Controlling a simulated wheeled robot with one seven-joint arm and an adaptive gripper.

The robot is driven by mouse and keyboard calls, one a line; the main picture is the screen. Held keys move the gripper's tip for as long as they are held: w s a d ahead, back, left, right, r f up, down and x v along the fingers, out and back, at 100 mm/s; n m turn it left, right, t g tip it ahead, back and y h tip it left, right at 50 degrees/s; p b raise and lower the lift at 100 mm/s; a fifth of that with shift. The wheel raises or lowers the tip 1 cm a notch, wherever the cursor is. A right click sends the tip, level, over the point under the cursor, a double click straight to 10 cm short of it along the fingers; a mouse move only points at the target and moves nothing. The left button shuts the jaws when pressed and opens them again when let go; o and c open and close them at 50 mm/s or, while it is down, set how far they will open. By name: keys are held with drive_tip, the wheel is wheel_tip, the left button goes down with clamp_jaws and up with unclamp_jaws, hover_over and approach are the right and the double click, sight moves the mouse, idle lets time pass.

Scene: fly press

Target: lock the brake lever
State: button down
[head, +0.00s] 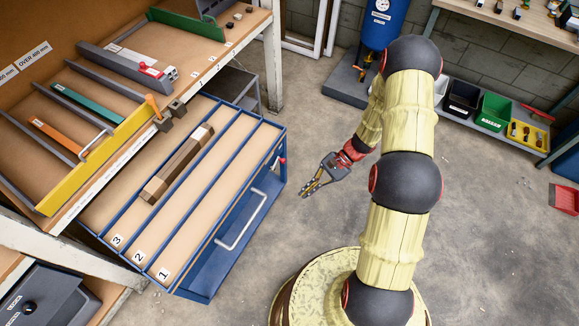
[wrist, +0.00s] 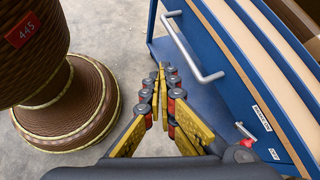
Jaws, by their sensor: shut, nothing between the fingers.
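The brake lever (head: 281,160) looks like a small red-tipped lever at the right end of the blue cart (head: 223,264). It also shows in the wrist view as a short red and white piece (wrist: 245,143), low on the cart's blue side, between two small white labels. My gripper (head: 304,191) is shut and empty. It hangs over open floor just right of the cart, apart from the lever. In the wrist view my gripper (wrist: 160,78) points along the cart's handle side, and the lever lies right of the fingers.
A grey pull handle (head: 241,220) sticks out from the cart's front. A long brown block (head: 178,164) lies in the cart's lanes. A yellow-edged shelf (head: 95,157) stands behind. A blue tank (head: 382,22) stands at the back.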

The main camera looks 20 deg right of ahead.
drive_tip(key=w+f+m+t+y, duration=0.1)
drive_tip(key=w+f+m+t, duration=0.15)
drive_tip(key=f, duration=0.45)
drive_tip(key=w+f+m+t, duration=0.2)
drive_tip(key=f+m+t, duration=0.15)
drive_tip(key=f, duration=0.45)
drive_tip(key=w+f+m+t+y, duration=0.1)
drive_tip(key=w+f+m+t, duration=0.1)
drive_tip(key=f+m, duration=0.35)
drive_tip(key=w+d+f+t+h, duration=0.1)
drive_tip(key=w+d+t+h, duration=0.2)
drive_tip(key=w+d+t, duration=0.2)
drive_tip(key=w+d, duration=0.3)
drive_tip(key=w, duration=0.3)
drive_tip(key=shift+f+m, duration=0.2)
drive_tip(key=shift+m, duration=0.15)
drive_tip(key=b+x, duration=0.3)
drive_tip(key=x, duration=0.7)
drive_tip(key=r, duration=0.3)
drive_tip(key=shift+s+a+r, duration=0.25)
drive_tip(key=shift+s+r, duration=0.05)
drive_tip(key=shift+r, duration=0.1)
